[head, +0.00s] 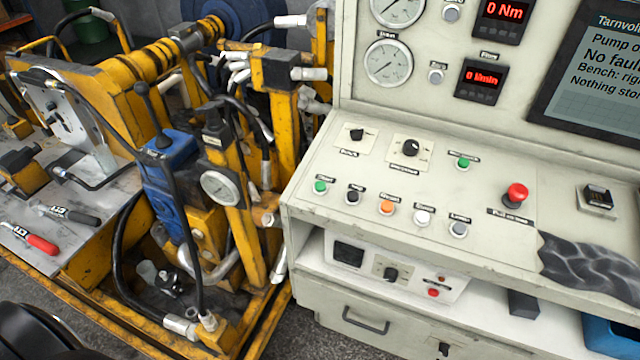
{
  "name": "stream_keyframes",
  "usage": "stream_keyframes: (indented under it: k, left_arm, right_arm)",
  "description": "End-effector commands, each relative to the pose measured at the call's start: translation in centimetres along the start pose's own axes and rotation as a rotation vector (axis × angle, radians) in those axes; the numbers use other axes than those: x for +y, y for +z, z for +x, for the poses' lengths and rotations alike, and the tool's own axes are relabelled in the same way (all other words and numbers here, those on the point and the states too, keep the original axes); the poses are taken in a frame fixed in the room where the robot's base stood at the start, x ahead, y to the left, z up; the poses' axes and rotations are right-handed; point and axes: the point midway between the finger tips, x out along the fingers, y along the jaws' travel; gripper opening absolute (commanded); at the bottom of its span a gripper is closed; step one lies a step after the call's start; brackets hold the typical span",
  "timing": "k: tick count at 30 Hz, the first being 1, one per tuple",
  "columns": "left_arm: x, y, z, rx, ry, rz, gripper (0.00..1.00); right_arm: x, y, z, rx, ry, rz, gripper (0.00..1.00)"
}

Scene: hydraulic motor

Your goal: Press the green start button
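The control panel (330,225) is a light grey sloped desk on the right half of the head view. A green button (320,186) sits at the left end of its front row, with a small label above it that is too small to read surely. A second green button (463,162) sits higher and further right, also under a small label. I cannot tell from the labels which one is the start button. Neither of my grippers is in view, and nothing covers either green button.
The front row also has black (353,197), orange (387,207) and pale buttons (422,217). A red mushroom button (516,195) stands up at the right. A dark cloth (590,265) lies over the front edge. Yellow hydraulic machinery (235,190) stands close on the left.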

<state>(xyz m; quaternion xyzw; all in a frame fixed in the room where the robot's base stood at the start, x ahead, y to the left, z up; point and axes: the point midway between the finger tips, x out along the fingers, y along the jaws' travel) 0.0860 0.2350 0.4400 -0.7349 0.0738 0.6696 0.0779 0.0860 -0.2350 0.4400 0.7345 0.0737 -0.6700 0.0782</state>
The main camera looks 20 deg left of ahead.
Motion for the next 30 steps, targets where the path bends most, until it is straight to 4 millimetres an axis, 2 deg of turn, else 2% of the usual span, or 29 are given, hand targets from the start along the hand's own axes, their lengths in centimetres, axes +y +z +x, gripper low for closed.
stream_keyframes:
  k: [1, 10, 30]
  left_arm:
    - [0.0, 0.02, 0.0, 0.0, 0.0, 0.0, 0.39]
    - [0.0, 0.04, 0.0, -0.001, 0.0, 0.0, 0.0]
    - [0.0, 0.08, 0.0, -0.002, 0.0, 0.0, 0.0]
  right_arm:
    - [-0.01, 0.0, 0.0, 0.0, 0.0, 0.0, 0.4]
    - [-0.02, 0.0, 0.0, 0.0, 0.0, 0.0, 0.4]
    - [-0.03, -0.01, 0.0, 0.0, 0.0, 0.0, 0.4]
